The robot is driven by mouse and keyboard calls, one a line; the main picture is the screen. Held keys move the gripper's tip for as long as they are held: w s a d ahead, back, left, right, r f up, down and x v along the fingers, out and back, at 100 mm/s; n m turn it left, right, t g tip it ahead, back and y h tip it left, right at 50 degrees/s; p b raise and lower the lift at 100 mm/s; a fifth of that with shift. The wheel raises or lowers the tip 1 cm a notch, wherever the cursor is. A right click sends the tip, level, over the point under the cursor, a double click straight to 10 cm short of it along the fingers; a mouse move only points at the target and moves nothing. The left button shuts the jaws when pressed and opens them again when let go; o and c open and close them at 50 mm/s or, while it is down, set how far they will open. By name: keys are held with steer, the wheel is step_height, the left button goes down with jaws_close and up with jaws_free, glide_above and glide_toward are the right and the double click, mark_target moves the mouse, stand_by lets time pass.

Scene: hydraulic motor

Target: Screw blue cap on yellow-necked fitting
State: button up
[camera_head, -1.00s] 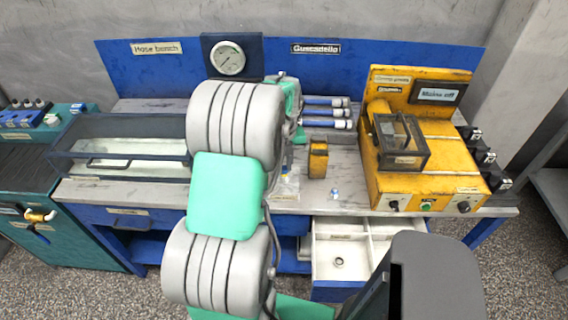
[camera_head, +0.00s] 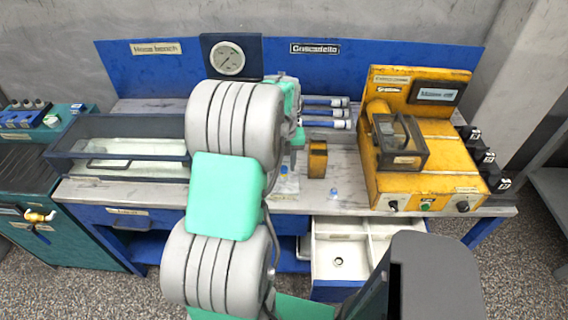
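A small blue and whitish piece (camera_head: 334,194), which looks like the blue cap, sits on the bench top near its front edge, right of my arm. A small pale item with a bluish part (camera_head: 287,181) stands just right of my arm; I cannot tell whether it is the yellow-necked fitting. My gripper (camera_head: 293,158) is mostly hidden behind my own grey and green arm, above the bench close to that pale item. Its fingertips do not show clearly, so I cannot tell whether it is open or holds anything.
A yellow block (camera_head: 317,160) stands behind the small blue piece. Several blue hoses (camera_head: 325,113) lie behind it. The yellow test unit (camera_head: 425,165) fills the right side; a clear tank (camera_head: 120,150) is left. An open white drawer (camera_head: 341,275) juts out below the bench.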

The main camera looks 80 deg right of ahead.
steer(key=n, duration=0.3)
steer(key=shift+n, duration=0.3)
steer(key=n, duration=0.6)
steer(key=shift+n, duration=0.3)
steer(key=shift+n, duration=1.1)
steer(key=n, duration=0.8)
steer(key=shift+a, duration=0.1)
